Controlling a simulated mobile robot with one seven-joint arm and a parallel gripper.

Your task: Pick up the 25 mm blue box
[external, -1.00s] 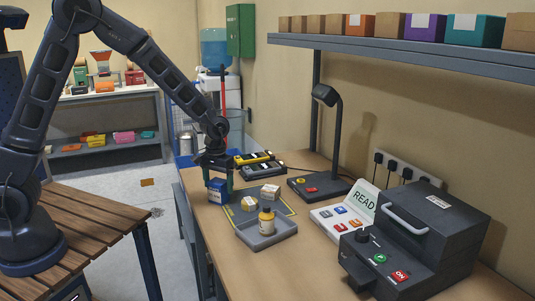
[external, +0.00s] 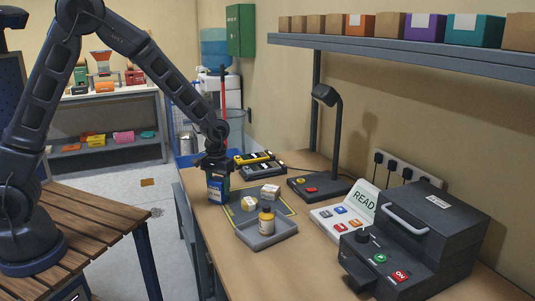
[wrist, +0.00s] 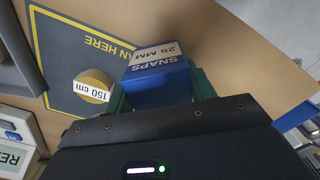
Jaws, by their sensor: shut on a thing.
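The blue box (external: 217,192) stands at the left edge of the workbench in the external view.
A lamp (external: 334,140) and dark machine (external: 425,240) stand to the right.

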